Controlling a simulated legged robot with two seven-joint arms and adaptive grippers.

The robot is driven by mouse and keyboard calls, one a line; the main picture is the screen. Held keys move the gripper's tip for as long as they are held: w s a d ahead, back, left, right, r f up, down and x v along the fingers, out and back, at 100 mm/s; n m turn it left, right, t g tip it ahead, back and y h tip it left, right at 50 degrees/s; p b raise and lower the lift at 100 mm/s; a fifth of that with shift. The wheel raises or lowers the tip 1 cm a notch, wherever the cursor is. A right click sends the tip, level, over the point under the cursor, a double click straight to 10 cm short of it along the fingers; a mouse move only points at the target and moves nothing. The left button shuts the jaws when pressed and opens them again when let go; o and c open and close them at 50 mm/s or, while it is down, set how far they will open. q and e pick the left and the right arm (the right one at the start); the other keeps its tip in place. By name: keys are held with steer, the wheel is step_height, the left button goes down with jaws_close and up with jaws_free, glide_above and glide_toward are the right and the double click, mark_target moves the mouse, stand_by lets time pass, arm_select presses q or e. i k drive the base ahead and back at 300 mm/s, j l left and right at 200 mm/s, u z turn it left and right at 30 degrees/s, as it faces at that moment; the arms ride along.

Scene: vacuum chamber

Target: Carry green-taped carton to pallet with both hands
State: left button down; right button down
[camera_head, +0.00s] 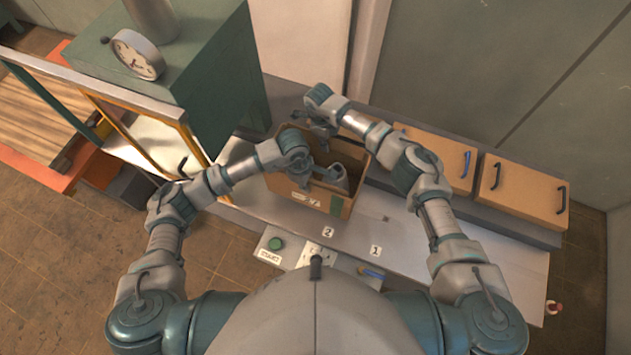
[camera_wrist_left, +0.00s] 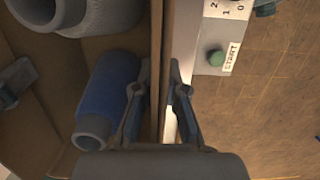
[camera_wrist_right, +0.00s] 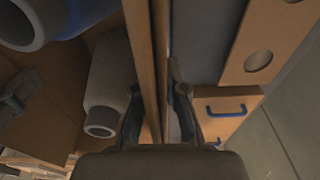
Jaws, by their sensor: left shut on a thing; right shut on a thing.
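The open brown carton (camera_head: 298,194) is on or just above the light bench, and a green tape strip (camera_head: 336,205) shows on its near side. It holds grey and blue cylindrical parts, including a blue one (camera_wrist_left: 103,95). My left gripper (camera_head: 305,178) is shut on the carton's near wall (camera_wrist_left: 157,70). My right gripper (camera_head: 322,130) is shut on the far wall (camera_wrist_right: 150,60). Whether the carton's base touches the bench is hidden. A slatted wooden platform (camera_head: 38,110) with orange edges, apparently the pallet, lies at the far left.
A yellow-edged frame (camera_head: 190,145) and green cabinet (camera_head: 215,85) stand between carton and slatted platform. Two tan handled boxes or drawers (camera_head: 520,192) sit to the right. A control panel with a green START button (camera_head: 276,244) is at the bench's near edge. Floor (camera_head: 60,260) is clear at lower left.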

mark_target(30, 106)
steer(key=k+u, duration=0.3)
steer(key=k, duration=0.7)
steer(key=j, duration=0.5)
steer(key=i+j, duration=0.25)
steer(key=j, duration=0.3)
steer(key=i+j, duration=0.3)
steer(key=j, duration=0.3)
steer(key=i+j, duration=0.25)
steer(key=j, duration=0.3)
steer(key=i+j, duration=0.3)
steer(key=j, duration=0.3)
steer(key=i+j, duration=0.25)
steer(key=j, duration=0.3)
steer(key=i+j, duration=0.3)
steer(key=j, duration=0.3)
steer(key=i+j, duration=0.25)
steer(key=j, duration=0.3)
steer(key=i+j, duration=0.3)
steer(key=j, duration=0.3)
steer(key=i+j+z, duration=0.1)
steer(key=j, duration=0.2)
steer(key=i+j, duration=0.2)
steer(key=i+j+z, duration=0.15)
steer(key=j, duration=0.25)
steer(key=i+j+z, duration=0.1)
steer(key=j, duration=0.2)
